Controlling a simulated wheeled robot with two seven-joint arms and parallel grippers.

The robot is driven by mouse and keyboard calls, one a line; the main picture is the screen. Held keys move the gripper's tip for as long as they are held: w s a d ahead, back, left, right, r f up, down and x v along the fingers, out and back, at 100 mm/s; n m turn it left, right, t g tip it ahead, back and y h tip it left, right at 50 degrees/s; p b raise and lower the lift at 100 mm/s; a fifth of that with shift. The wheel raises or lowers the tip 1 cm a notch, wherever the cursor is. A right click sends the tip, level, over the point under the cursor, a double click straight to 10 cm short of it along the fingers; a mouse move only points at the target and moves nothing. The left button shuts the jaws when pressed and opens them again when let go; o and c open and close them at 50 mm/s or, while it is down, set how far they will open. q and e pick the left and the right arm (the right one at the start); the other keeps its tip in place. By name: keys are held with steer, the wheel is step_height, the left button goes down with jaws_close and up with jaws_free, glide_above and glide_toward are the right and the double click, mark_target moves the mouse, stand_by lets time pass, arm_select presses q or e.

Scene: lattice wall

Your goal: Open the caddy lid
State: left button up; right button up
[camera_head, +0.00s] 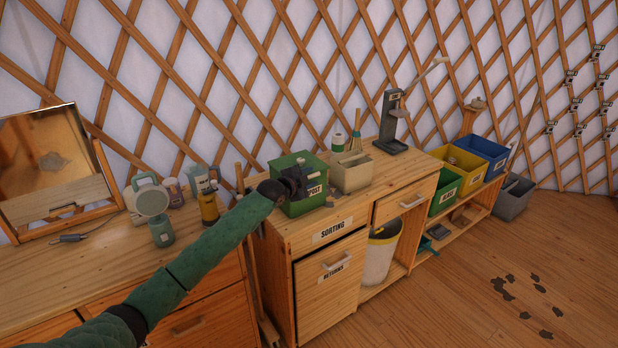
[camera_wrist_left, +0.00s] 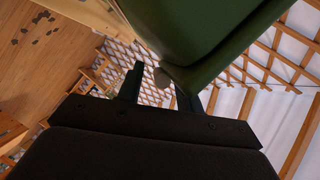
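The green caddy (camera_head: 312,201) stands on the left end of the sorting cabinet, with a white label partly hidden by my gripper. Its green top looks closed, though the gripper covers part of the near side. My left gripper (camera_head: 297,181) is at the caddy's front, close to its upper edge. In the left wrist view, the caddy (camera_wrist_left: 205,35) fills the upper middle, and the gripper's two fingers (camera_wrist_left: 160,92) are spread apart. A small grey tab (camera_wrist_left: 163,77) shows between them; I cannot tell whether they touch it. My right gripper is not in view.
A beige bin (camera_head: 351,176) stands just right of the caddy. A yellow bottle (camera_head: 208,208) and a round-headed lamp (camera_head: 154,212) stand left on the workbench. A dark stand (camera_head: 391,128) is behind right. Green, yellow and blue crates (camera_head: 484,150) sit farther right.

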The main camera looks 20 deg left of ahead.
arm_select(q)
jaws_close()
steer(key=shift+r, duration=0.25)
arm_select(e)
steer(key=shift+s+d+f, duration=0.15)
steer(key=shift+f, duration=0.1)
